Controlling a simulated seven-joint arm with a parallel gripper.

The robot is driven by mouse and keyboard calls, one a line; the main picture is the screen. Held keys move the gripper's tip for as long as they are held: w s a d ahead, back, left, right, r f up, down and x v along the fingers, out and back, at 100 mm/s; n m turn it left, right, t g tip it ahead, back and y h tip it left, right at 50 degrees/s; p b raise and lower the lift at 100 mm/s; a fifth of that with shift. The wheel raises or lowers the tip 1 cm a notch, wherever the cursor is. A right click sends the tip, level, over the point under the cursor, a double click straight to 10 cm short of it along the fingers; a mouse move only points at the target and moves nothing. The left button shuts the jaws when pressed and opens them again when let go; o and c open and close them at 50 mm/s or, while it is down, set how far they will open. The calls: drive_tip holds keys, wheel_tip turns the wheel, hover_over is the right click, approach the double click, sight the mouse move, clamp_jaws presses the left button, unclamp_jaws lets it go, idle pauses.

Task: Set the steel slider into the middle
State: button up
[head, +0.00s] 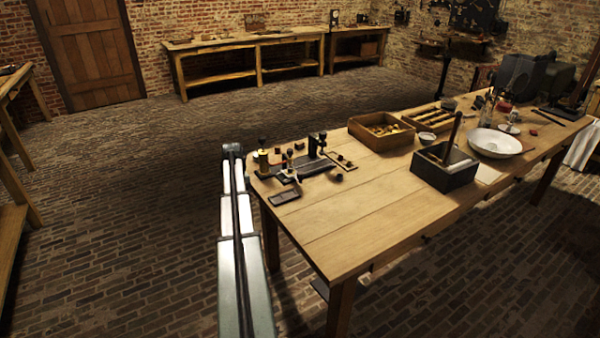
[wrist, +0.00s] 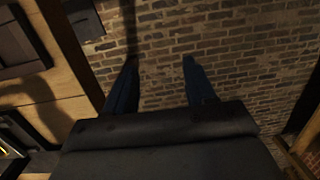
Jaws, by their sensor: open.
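A small instrument of dark and brass parts (head: 312,165) stands at the near left end of the wooden table (head: 345,232) in the head view. The steel slider is too small for me to tell apart from the other parts there. My gripper (wrist: 160,68) shows in the wrist view with its two dark fingers apart and nothing between them. It is over the brick floor (wrist: 225,50), just beyond a table edge at the left of that view. I cannot make out the fingers in the head view.
A wooden box with contents (head: 381,131), a dark open box (head: 444,168) and a white basin (head: 494,142) stand further right on the table. A small dark tray (head: 284,197) lies near the left edge. The front middle of the tabletop is clear.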

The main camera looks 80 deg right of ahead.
drive_tip(key=s+d+r+m, duration=0.1)
drive_tip(key=s+d+r, duration=0.8)
drive_tip(key=d+r, duration=0.1)
drive_tip(key=m+h, duration=0.1)
approach(300, 173)
drive_tip(key=shift+t, duration=0.3)
drive_tip(key=f, duration=0.9)
drive_tip(key=shift+s+f, duration=0.1)
drive_tip(key=shift+s, duration=0.1)
drive_tip(key=shift+c, duration=0.5)
clamp_jaws()
